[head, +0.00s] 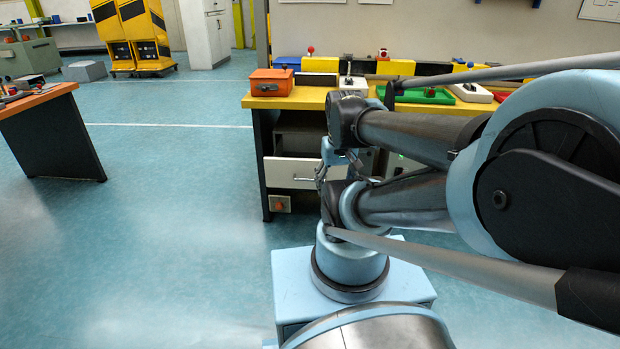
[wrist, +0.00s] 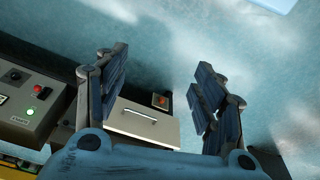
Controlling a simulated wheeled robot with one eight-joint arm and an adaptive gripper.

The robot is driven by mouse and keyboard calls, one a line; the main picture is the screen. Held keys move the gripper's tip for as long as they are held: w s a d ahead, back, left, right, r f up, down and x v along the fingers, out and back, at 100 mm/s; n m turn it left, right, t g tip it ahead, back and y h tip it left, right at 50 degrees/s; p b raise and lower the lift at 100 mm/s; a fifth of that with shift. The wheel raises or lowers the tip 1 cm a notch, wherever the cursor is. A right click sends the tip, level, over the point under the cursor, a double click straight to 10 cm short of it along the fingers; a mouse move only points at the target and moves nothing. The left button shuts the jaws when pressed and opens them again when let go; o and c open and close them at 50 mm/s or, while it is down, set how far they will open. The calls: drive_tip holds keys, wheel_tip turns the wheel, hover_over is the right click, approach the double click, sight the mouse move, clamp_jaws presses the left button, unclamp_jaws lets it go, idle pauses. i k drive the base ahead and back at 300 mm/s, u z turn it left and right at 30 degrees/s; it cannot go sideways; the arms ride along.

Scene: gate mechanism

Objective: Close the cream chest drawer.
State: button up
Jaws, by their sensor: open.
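The cream chest drawer (head: 282,174) shows its front panel under the left end of the yellow-topped bench. It seems to stand out from the dark opening above it, though how far is hard to tell. In the wrist view the drawer (wrist: 142,126) shows as a pale panel with a bar handle (wrist: 139,115). My gripper (wrist: 160,78) is open and empty, with its fingers spread on either side of the view of the drawer. In the head view my gripper (head: 331,168) is just right of the drawer and partly hides it. I see no contact.
An orange box (head: 271,82) and trays stand on the yellow bench top (head: 303,100). A control panel (wrist: 32,103) with red and green buttons is left of the drawer in the wrist view. Open floor (head: 170,230) lies to the left.

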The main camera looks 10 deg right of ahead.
sight(294, 160)
drive_tip(key=z, duration=2.55)
drive_tip(key=i, duration=0.8)
drive_tip(key=u, duration=2.75)
